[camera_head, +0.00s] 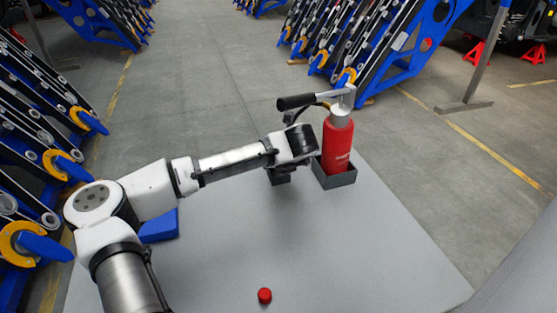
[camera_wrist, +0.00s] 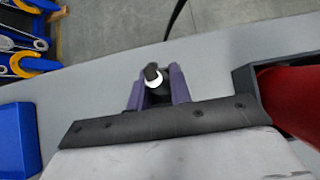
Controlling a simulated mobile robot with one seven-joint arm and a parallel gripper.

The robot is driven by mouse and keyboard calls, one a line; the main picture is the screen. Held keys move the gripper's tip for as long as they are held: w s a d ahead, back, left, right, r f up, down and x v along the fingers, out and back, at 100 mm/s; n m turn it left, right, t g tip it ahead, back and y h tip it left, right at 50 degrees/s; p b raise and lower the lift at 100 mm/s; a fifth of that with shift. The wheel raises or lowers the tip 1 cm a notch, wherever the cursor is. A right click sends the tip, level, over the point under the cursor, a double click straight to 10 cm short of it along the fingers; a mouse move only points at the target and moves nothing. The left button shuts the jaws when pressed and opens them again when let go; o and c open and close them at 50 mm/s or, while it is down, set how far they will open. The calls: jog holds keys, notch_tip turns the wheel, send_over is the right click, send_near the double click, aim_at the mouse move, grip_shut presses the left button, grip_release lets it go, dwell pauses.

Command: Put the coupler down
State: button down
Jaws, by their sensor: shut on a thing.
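In the wrist view my gripper (camera_wrist: 157,92) has its two purple fingers closed around the coupler (camera_wrist: 154,76), a small piece with a white ring and a dark tip. The coupler shows between the fingertips, above the grey table top; its lower part is hidden. I cannot tell how high above the table it is. In the head view my wrist is beside the red pump cylinder (camera_head: 337,146), on its left, and hides the coupler. The cylinder stands upright in a dark grey open holder (camera_head: 338,180).
The grey table (camera_head: 340,255) is largely clear at the front and right. A red cap-like piece (camera_head: 264,295) lies near its front. A blue block (camera_head: 160,226) sits at the left behind my arm. The pump's black-gripped handle (camera_head: 297,102) sticks out leftward above my wrist, with a dark hose nearby.

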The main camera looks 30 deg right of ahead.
jog(key=shift+f, duration=0.2)
jog(key=c, duration=1.3)
grip_release()
jog(key=shift+r, duration=0.1)
jog(key=v, duration=0.7)
jog(key=shift+s+a+r+b, duration=0.1)
jog(key=shift+r+b, duration=0.05)
jog(key=shift+b, duration=0.15)
